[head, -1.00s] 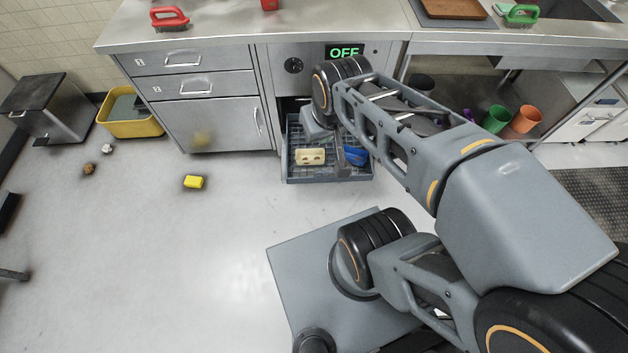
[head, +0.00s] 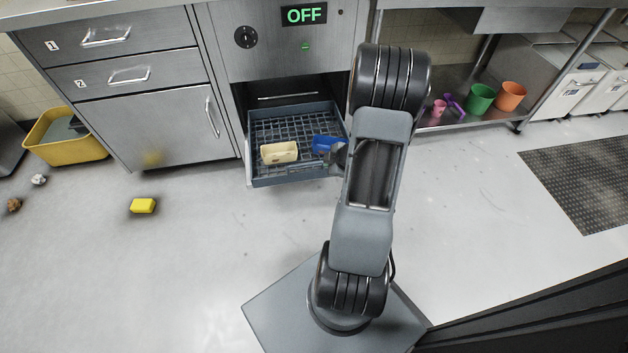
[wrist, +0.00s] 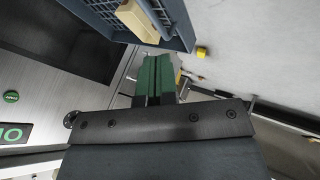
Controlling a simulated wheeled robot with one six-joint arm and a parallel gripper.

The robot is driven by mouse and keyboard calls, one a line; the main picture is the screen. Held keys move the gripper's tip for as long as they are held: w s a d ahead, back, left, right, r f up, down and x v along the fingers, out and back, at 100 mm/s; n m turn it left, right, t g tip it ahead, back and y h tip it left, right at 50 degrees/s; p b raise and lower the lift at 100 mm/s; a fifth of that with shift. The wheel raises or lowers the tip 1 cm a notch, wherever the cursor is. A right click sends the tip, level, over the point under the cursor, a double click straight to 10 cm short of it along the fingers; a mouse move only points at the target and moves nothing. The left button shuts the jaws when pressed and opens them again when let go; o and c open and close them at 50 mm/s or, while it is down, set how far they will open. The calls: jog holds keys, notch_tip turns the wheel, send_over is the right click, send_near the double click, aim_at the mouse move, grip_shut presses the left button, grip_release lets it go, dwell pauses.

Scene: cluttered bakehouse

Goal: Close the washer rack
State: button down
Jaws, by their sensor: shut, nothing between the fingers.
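The washer rack (head: 262,180) is a blue-grey wire basket, pulled out of the dark opening under the washer's OFF panel (head: 270,40). It holds a cream tub (head: 279,152) and a blue item (head: 325,143). In the wrist view the rack's wall (wrist: 182,24) runs across the top, with the cream tub (wrist: 138,20) inside. My gripper (wrist: 153,60) has its green fingers together and empty, pointing up the wrist picture just below the rack's edge; I cannot tell whether they touch it. In the head view my arm mostly hides the gripper, at the rack's right side.
A yellow sponge (head: 143,205) lies on the floor at left, with crumpled bits beyond it. A yellow tub (head: 65,148) stands by the drawer cabinet (head: 165,130). Cups, including a green one (head: 480,98), stand on the low shelf at right. The floor before the rack is open.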

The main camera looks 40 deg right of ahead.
jog(key=w+f+y+b, duration=0.1)
jog(key=w+f+b, duration=0.6)
jog(key=f, duration=0.3)
jog(key=shift+w+a+f+n, duration=0.15)
jog(key=shift+w+f+n, duration=0.25)
jog(key=shift+w, duration=0.35)
jog(key=shift+r, duration=0.1)
